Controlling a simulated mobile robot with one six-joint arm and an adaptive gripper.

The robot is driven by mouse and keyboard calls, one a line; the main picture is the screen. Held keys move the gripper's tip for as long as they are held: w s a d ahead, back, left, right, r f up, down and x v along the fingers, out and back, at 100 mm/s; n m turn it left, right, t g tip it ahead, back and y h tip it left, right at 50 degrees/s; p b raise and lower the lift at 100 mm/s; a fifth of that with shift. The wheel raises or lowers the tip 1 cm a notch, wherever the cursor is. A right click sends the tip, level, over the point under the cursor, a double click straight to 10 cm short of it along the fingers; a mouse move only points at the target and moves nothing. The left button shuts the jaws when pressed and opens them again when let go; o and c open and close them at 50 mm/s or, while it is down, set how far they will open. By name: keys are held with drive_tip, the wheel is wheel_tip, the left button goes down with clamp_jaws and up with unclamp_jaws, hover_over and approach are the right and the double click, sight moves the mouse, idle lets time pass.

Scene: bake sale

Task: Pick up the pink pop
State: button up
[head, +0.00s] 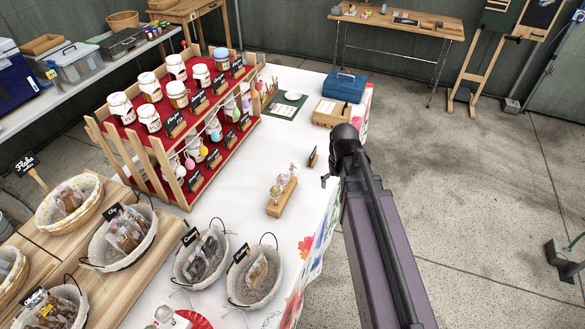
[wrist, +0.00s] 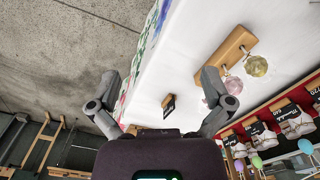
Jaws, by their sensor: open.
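A wooden pop stand (head: 274,211) stands on the white table, right of the centre shelf, with a few round pops on sticks in it. A pink pop (head: 283,180) stands upright in it. In the wrist view, the stand (wrist: 231,45) is at upper right, with the pink pop (wrist: 233,86) beside a yellow pop (wrist: 256,67). My gripper (wrist: 160,76) is open and empty, over the table's edge to one side of the stand. In the head view my arm mostly hides it.
A small black sign (head: 313,157) stands between the stand and my arm. Baskets (head: 255,300) stand in front, and a blue box (head: 345,85) at the back.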

sight(293, 163)
drive_tip(key=w+a+n, duration=0.1)
drive_tip(key=w+a, duration=0.6)
drive_tip(key=w, duration=0.3)
drive_tip(key=w+a+n, duration=0.2)
drive_tip(key=w+a, duration=0.5)
drive_tip(key=w, duration=0.2)
drive_tip(key=shift+w+r, duration=0.3)
drive_tip(key=shift+w, duration=0.05)
drive_tip(key=shift+f, duration=0.15)
wheel_tip(293, 163, down, 8)
drive_tip(key=b, duration=0.8)
drive_tip(key=shift+d+f, duration=0.15)
drive_tip(key=shift+f, duration=0.05)
drive_tip(key=shift+d+f+b, duration=0.15)
drive_tip(key=shift+f+b, duration=1.15)
drive_tip(key=shift+b, duration=0.05)
drive_tip(key=shift+d+f+b, duration=0.15)
drive_tip(key=shift+f+b, duration=1.15)
drive_tip(key=shift+b, duration=0.05)
drive_tip(key=shift+s, duration=0.1)
